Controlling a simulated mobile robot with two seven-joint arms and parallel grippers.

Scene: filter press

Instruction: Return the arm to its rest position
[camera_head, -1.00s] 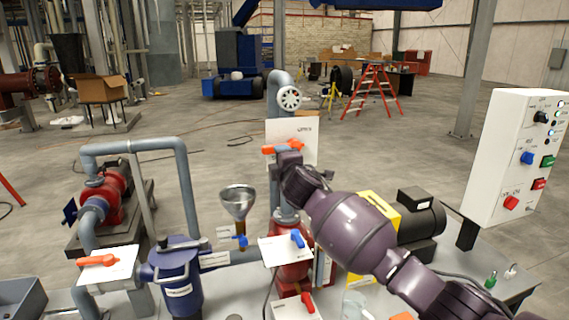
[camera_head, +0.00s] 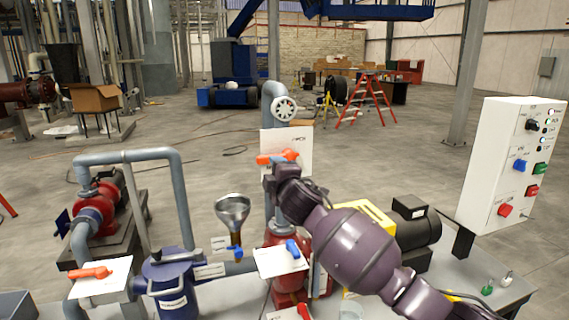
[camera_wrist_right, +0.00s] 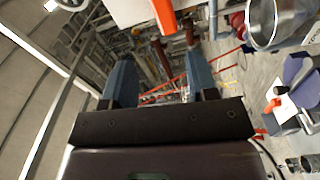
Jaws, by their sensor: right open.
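My right arm (camera_head: 355,250), purple, comes in from the lower right in the head view. Its hand is up in front of the vertical pipe, just below the orange valve handle (camera_head: 277,157) on a white label plate (camera_head: 299,143). In the right wrist view my right gripper (camera_wrist_right: 160,78) is open, its two blue-grey fingers spread with nothing between them. An orange handle (camera_wrist_right: 164,15) shows beyond and above the fingers, apart from them. The fingertips are hard to make out in the head view. My left gripper is not in view.
A metal funnel (camera_head: 233,210), a blue lidded vessel (camera_head: 170,282) and a red pump (camera_head: 95,215) stand left of the arm. A yellow-and-black motor (camera_head: 412,228) is close behind it. A white control box (camera_head: 512,165) stands at the right. Open floor lies behind the bench.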

